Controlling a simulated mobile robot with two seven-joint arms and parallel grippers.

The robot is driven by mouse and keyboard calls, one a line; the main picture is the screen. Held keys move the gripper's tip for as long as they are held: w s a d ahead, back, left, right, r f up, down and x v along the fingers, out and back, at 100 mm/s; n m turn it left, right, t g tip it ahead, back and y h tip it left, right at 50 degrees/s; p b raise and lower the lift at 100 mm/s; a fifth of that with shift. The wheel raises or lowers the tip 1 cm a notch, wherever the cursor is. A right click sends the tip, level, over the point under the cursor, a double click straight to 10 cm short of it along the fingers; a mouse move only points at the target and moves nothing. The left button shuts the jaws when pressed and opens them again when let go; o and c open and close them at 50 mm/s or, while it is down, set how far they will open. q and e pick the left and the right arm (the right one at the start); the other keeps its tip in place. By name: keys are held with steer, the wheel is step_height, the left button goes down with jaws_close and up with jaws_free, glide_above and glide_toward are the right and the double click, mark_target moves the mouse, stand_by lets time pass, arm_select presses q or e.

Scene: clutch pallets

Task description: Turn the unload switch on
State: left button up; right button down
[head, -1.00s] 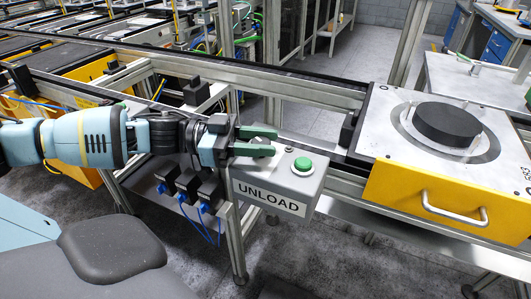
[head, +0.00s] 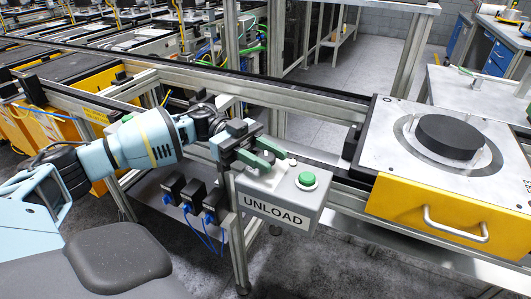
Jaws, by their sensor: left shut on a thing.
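The grey unload box (head: 308,198), with a white UNLOAD label (head: 273,211) on its front, is fixed to the conveyor frame. A round green button (head: 307,180) sits on the right of its top face. My left gripper (head: 275,161) is at the left part of that top face, with its green fingers shut on the unload switch. The fingers largely hide the switch, so I cannot tell its setting. My right gripper is not in view.
A yellow pallet (head: 445,214) with a handle carries a black disc (head: 449,137) on the conveyor at the right. Several black sensor boxes with blue cables (head: 193,196) hang left of the unload box. The conveyor rail (head: 290,99) runs behind it.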

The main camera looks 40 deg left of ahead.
arm_select(q)
steer(key=shift+r, duration=0.1)
stand_by(0.4)
steer(key=o, duration=0.9)
steer(key=shift+o, duration=0.2)
steer(key=a+b, duration=0.1)
steer(key=a, duration=0.7)
steer(key=shift+w, duration=0.15)
steer(key=shift+d, duration=0.1)
